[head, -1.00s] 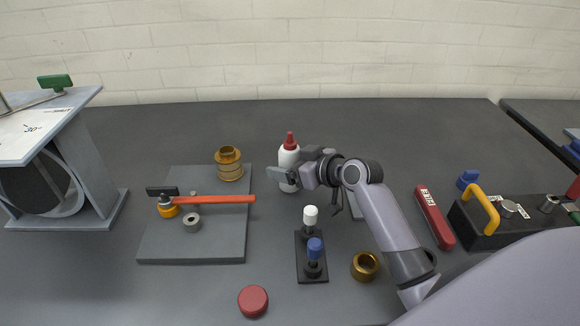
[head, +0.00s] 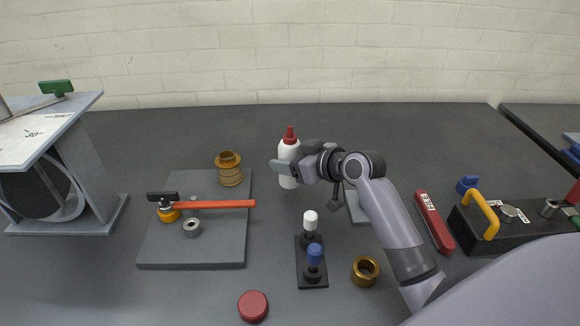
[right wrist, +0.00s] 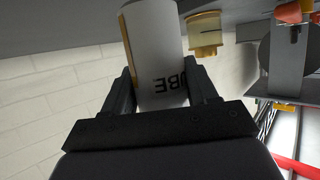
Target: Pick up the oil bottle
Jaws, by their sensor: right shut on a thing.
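The oil bottle (head: 289,152) is white with a red pointed cap and stands upright in the head view, behind the middle of the table. My right gripper (head: 290,167) is shut around its body from the right side. In the right wrist view the white bottle (right wrist: 157,50) with dark lettering sits between the two black fingers (right wrist: 163,88). The bottle seems slightly above the table, though the gap under it is hard to see. My left gripper is not in view.
In front of the bottle stands a black holder (head: 310,270) with white and blue knobs. A brass ring (head: 365,271) and red puck (head: 253,306) lie nearer.

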